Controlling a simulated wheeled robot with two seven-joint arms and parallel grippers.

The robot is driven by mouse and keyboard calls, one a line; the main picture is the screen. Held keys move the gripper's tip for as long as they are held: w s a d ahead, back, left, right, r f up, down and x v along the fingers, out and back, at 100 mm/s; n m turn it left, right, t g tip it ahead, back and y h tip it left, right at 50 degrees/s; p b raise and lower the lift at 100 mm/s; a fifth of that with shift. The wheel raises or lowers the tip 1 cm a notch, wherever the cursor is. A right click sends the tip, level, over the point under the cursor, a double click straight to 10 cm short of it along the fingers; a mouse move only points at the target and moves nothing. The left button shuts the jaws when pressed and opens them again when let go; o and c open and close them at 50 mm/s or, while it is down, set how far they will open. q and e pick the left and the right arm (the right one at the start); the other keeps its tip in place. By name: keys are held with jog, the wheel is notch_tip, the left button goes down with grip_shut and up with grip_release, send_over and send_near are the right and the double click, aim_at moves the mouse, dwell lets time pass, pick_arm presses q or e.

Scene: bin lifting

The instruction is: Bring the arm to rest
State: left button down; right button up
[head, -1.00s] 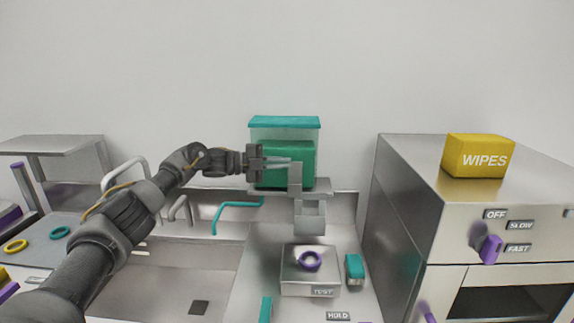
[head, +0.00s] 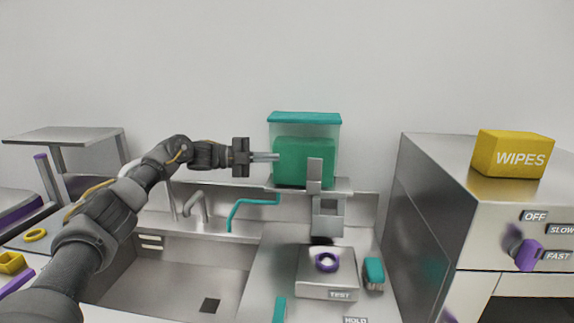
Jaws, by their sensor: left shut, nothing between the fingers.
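My left arm comes in from the left, and my left gripper (head: 265,157) is in front of the left side of a clear bin (head: 333,152) with a teal lid and green contents. The gripper points right with its fingers together and nothing between them. Whether the fingertips touch the bin, I cannot tell. The bin stands upright on a small metal shelf (head: 346,188) above the sink counter. A grey bracket-like part (head: 314,172) stands in front of the bin and hides a little of it. My right gripper is not in view.
At right, a tall metal cabinet (head: 425,200) carries a yellow WIPES box (head: 512,155).

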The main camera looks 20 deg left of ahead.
pick_arm(q)
jog(key=shift+s+a+r, duration=0.2)
jog(key=shift+s+a, duration=0.55)
jog(key=shift+s, duration=0.1)
